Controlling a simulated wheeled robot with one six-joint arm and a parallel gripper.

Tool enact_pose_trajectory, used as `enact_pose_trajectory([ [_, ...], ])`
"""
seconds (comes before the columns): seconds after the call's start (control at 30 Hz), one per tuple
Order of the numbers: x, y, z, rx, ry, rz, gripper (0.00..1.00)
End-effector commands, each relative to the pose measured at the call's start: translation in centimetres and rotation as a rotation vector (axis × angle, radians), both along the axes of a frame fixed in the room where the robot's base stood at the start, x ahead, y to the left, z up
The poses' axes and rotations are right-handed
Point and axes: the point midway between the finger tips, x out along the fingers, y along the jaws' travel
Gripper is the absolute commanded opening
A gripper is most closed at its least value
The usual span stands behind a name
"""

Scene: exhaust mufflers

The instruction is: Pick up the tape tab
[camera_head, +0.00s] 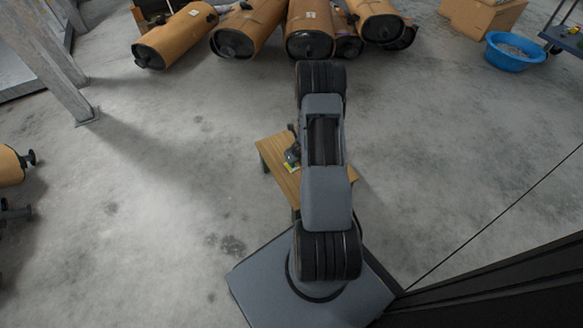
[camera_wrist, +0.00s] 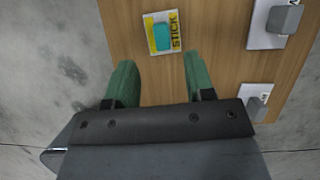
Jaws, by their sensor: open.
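My gripper (camera_wrist: 159,63) has two green fingers, spread apart and empty. In the wrist view the tab appears just beyond the fingertips, between their lines. Its height above the table cannot be told. In the head view my arm hides much of the table.
Two pale plates with grey blocks (camera_wrist: 286,19) (camera_wrist: 255,107) are at the right of the wrist view. Several brown mufflers (camera_head: 308,30) lie at the back of the head view. A blue basin (camera_head: 514,58) stands back right. A grey post (camera_head: 50,50) stands left. Open floor surrounds the table.

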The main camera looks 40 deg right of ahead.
Motion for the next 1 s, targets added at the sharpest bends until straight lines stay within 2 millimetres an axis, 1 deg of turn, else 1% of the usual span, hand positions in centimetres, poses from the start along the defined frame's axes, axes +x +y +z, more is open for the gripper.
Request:
enact_pose_trajectory([
  [0.03,0.2,0.0,-0.7,0.000,0.001,0.000,0.49],
  [0.27,0.7,0.0,-1.7,0.000,0.001,0.000,0.49],
  [0.5,1.9,-0.2,-4.7,0.000,0.001,0.000,0.49],
  [0.6,2.3,-0.3,-5.6,0.000,0.001,0.000,0.49],
  [0.73,2.6,-0.3,-6.1,0.000,0.000,-0.002,0.49],
  [0.97,2.6,-0.3,-6.1,0.000,0.000,-0.002,0.49],
  [1.0,2.6,-0.3,-6.1,0.000,0.000,-0.002,0.46],
])
